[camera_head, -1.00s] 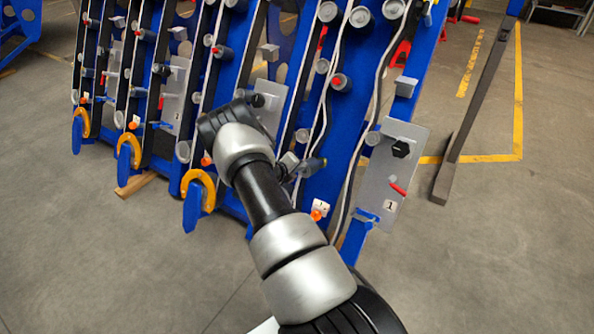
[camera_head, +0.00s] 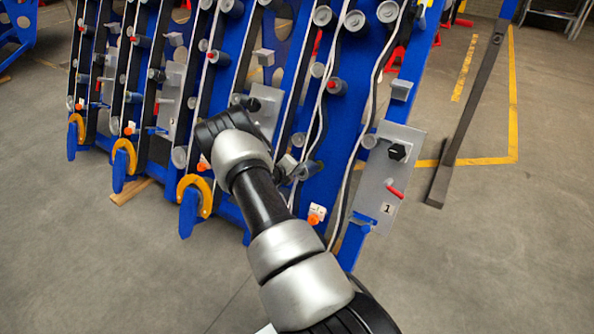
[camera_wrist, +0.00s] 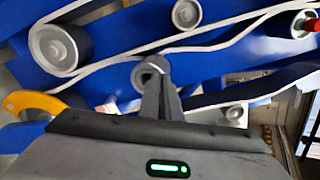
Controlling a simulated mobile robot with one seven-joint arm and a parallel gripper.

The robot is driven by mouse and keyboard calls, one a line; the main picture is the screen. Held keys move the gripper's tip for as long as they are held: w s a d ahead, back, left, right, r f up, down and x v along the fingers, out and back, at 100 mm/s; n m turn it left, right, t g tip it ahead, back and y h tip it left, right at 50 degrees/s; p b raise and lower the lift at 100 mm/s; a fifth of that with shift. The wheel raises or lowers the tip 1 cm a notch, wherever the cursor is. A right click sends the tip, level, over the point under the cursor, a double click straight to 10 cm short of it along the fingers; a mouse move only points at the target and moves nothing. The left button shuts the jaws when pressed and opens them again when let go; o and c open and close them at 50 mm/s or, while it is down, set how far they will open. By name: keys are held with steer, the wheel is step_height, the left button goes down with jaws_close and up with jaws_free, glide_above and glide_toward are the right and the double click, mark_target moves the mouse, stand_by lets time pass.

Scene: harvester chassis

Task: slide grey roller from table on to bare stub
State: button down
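My gripper (camera_head: 286,168) is at the lower part of the blue rack, partly hidden behind my arm in the head view. A dark grey roller (camera_head: 309,169) sits right beside its tip, against the rack. In the wrist view, the fingers of my gripper (camera_wrist: 163,88) reach up to a small grey roller with a hollow end (camera_wrist: 149,74). The fingertips overlap this roller in the picture. Whether they grip it or only touch it is unclear. I cannot make out a bare stub for certain. No table surface shows.
The blue rack (camera_head: 345,140) carries several other grey rollers, some red-tipped (camera_head: 336,87), and pale belts. A grey plate with a red handle (camera_head: 393,190) is to the right. Yellow hooks (camera_head: 195,192) stick out at the lower left. The floor in front is clear.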

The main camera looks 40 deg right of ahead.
steer(key=shift+d+f+b, duration=0.4)
steer(key=shift+f+b, duration=0.1)
steer(key=shift+f, duration=0.3)
steer(key=shift+w+d, duration=0.2)
steer(key=shift+d, duration=0.2)
steer(key=p+v, duration=0.5)
steer(key=v, duration=1.5)
steer(key=shift+a+p, duration=0.2)
steer(key=shift+p, duration=0.1)
steer(key=shift+r, duration=0.2)
